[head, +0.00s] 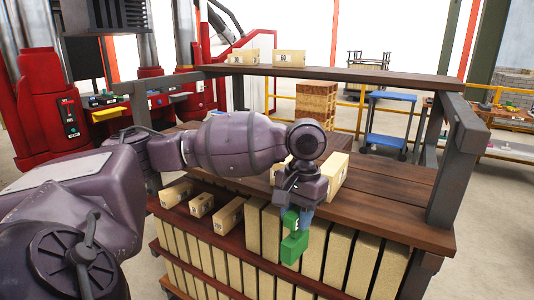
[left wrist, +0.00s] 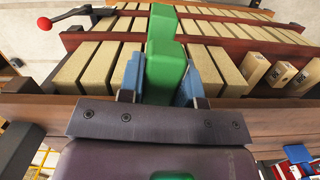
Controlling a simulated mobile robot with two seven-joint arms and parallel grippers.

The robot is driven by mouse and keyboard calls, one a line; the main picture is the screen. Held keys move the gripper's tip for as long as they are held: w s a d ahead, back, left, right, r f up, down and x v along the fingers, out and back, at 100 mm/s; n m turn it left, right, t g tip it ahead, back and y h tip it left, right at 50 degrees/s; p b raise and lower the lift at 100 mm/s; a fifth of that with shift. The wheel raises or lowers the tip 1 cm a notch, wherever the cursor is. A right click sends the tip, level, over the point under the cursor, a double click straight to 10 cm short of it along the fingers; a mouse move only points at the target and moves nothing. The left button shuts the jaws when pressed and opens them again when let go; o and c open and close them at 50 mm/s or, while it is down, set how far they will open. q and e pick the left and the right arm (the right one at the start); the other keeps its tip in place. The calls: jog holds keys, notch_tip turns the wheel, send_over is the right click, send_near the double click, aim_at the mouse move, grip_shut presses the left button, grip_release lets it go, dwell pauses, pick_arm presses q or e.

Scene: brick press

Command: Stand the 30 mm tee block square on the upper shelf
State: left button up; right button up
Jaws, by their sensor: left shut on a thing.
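My left gripper (head: 301,207) is shut on a green stepped block (head: 294,246), held between its blue fingers. The block hangs below the gripper in the head view, in front of the lower rack; any size mark on it is too small to read. In the left wrist view the green block (left wrist: 163,60) rises between the blue fingertips, its outer end over the rows of tan bricks. The upper shelf (head: 370,76) is the dark wooden board at the back of the rack, well above and behind the gripper. My right gripper is out of view.
Two tan blocks (head: 289,57) (head: 243,57) stand on the left part of the upper shelf; its right part is bare. Tan bricks (head: 335,250) fill the lower rack. Smaller numbered blocks (head: 202,204) lie at its left. A grey post (head: 456,160) stands at the right.

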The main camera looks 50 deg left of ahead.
pick_arm(q)
jog(key=s+a+r+n+p, duration=0.1)
jog(key=s+a+r+p, duration=0.2)
jog(key=r, duration=0.6)
jog(key=shift+a+p, duration=0.35)
jog(key=shift+a, duration=0.35)
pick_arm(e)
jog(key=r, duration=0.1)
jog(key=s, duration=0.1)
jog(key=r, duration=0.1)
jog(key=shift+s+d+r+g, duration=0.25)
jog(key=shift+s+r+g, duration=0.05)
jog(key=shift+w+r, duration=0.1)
pick_arm(q)
jog(key=w+a, duration=0.3)
jog(key=w, duration=0.7)
jog(key=w+a, duration=0.3)
jog(key=w, duration=0.8)
jog(key=shift+f, duration=0.15)
jog(key=shift+w, duration=0.1)
jog(key=shift+f, duration=0.75)
